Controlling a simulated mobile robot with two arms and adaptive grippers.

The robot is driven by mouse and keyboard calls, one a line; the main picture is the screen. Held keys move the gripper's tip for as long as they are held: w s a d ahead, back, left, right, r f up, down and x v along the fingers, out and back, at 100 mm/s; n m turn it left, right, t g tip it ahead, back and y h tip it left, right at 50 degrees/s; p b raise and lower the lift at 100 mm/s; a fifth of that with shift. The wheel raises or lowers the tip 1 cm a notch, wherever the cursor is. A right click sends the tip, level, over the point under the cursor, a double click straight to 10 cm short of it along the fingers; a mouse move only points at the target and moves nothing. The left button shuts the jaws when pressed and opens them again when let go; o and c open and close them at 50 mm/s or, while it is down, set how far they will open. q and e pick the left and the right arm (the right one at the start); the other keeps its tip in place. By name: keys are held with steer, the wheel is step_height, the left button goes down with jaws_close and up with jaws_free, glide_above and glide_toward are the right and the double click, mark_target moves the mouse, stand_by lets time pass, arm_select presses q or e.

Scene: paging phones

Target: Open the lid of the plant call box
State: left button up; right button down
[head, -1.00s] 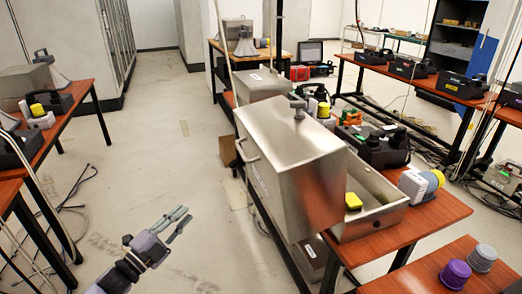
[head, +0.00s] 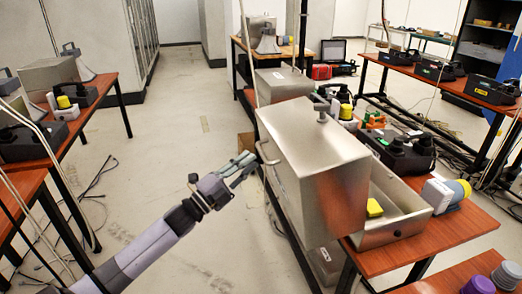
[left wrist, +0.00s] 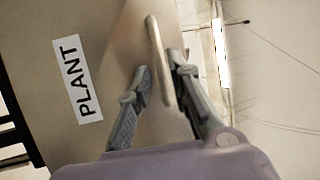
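The plant call box is brushed metal. Its large lid (head: 315,165) stands over the left part of a shallow open base (head: 405,222), whose inside shows on the right with a yellow block (head: 374,208) in it. A bar handle (head: 262,152) sticks out from the lid's aisle-side face. My left gripper (head: 246,165) is at this handle, fingers spread. In the left wrist view the handle (left wrist: 157,45) runs between the two open fingers (left wrist: 159,66), beside a white "PLANT" label (left wrist: 77,78). I cannot tell whether the fingers touch it. My right gripper is out of view.
The box stands on a red-brown table (head: 455,232). A black phone unit (head: 402,152) and a grey-yellow plug (head: 446,190) are near it. Another metal box (head: 282,86) stands behind. The aisle floor (head: 185,150) on the left is clear apart from some cables.

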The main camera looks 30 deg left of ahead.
mark_target(261, 150)
arm_select(q)
steer(key=shift+p+x, duration=0.4)
steer(key=shift+x, duration=2.3)
steer(key=shift+c, duration=0.6)
jaws_close()
steer(key=shift+f, duration=0.1)
